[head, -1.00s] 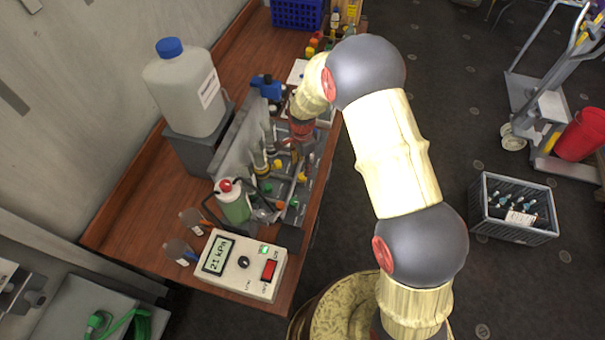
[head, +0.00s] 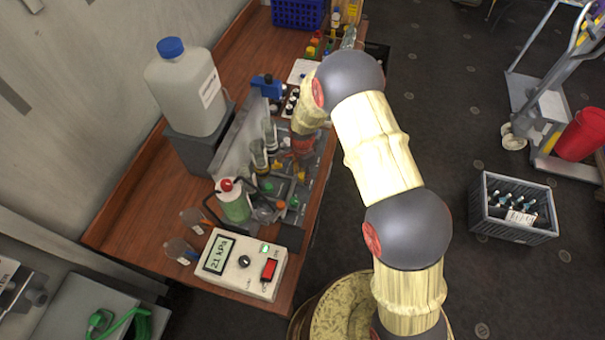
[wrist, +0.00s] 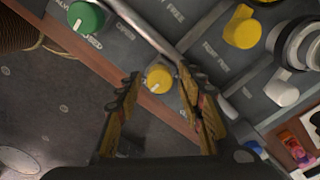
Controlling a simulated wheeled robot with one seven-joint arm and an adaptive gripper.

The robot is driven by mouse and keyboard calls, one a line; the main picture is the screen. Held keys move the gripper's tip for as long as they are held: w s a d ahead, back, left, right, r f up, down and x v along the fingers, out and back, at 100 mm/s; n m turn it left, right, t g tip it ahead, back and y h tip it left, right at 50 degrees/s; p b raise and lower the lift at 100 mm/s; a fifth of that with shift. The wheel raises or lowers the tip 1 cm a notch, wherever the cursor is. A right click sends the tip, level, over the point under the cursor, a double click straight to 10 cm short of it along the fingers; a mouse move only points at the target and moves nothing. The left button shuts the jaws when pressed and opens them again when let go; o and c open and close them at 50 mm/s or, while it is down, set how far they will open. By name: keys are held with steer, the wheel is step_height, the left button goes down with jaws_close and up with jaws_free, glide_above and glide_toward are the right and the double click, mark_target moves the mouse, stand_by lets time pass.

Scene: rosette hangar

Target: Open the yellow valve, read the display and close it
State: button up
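In the wrist view a small round yellow valve knob (wrist: 159,78) with a pale pointer line sits on the grey panel. My gripper (wrist: 158,74) is open, its fingertips on either side of the knob. Nothing shows clamped, and I cannot tell whether the fingers touch it. A larger yellow knob (wrist: 242,28) and a green knob (wrist: 85,17) are further up the panel. In the head view the display (head: 218,255) on the white box at the bench's front seems to read 21 kPa; a decimal point cannot be made out. My wrist hides part of the panel there.
A white bottle with a green lower part (head: 234,203) and tubing stands beside the panel. A large jug (head: 187,90) with a blue cap stands on a grey block at the left. A grey crate of bottles (head: 513,208) is on the floor, right of the bench.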

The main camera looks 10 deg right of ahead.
jaws_close()
stand_by(0.5)
steer(key=n+b, duration=0.2)
steer(key=n, duration=0.1)
steer(key=shift+f+n, duration=0.1)
steer(key=shift+n, duration=0.2)
steer(key=n+b, duration=0.2)
steer(key=n, duration=0.3)
steer(key=n+b, duration=0.1)
steer(key=n, duration=0.4)
steer(key=shift+b, duration=0.35)
steer(key=shift+n+b, duration=0.4)
steer(key=shift+n, duration=1.7)
steer(key=shift+o, duration=1.1)
jaws_free()
